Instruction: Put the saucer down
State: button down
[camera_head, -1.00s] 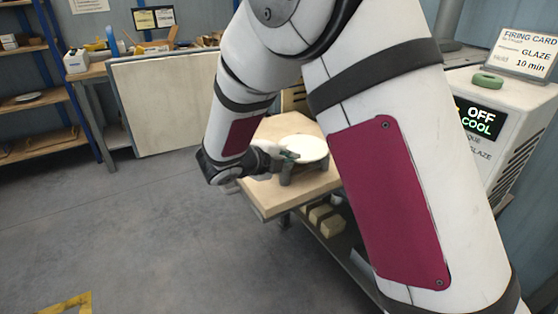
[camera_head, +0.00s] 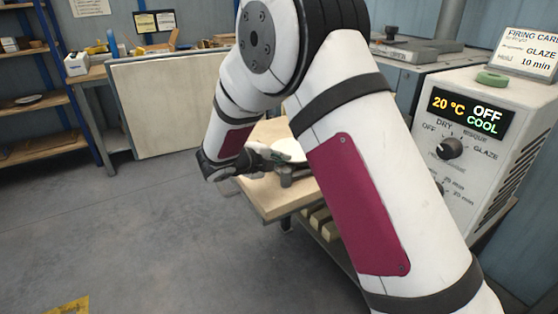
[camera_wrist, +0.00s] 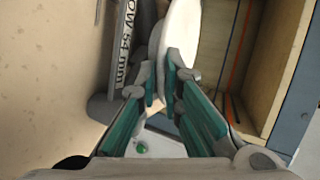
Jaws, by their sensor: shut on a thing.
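The white saucer (camera_head: 290,150) is at the small wooden table beyond my arm, partly hidden by the arm. In the wrist view the saucer (camera_wrist: 181,35) stands nearly edge-on between the teal finger pads. My gripper (camera_head: 270,155) is shut on its rim; the fingers also show in the wrist view (camera_wrist: 161,82). A grey stand (camera_head: 291,175) is just below the saucer in the head view. I cannot tell whether the saucer touches it.
A grey part with "54 mm" lettering (camera_wrist: 125,45) lies left of the saucer. A wooden compartment (camera_wrist: 270,60) is on the right. The small wooden table (camera_head: 262,200) has a bare front edge. A control box (camera_head: 470,150) reads OFF and COOL. Open floor is at left.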

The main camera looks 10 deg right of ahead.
jog(key=c, duration=1.7)
grip_release()
jog(key=p+v, duration=0.2)
jog(key=v, duration=1)
